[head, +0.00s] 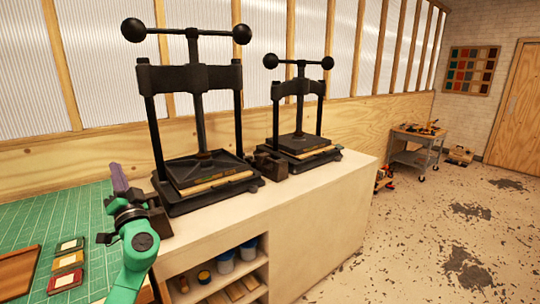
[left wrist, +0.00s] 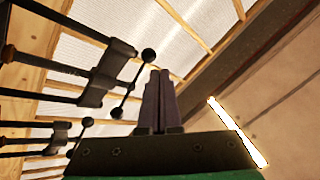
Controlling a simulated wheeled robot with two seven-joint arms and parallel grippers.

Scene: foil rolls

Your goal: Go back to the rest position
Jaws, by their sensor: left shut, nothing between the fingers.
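My left gripper (head: 119,180) is at the lower left of the head view, at the end of a green arm. Its purple-grey fingers point up, beside the near black press. In the left wrist view the gripper's fingers (left wrist: 158,102) are together with nothing between them, against the wall panels and ceiling. My right gripper is in neither view.
Two black screw presses, a near one (head: 200,85) and a far one (head: 298,100), stand on a pale counter (head: 310,200). A green cutting mat (head: 85,215) with small coloured cards lies at left. A cart (head: 415,150) stands far right; the speckled floor before it is mostly clear.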

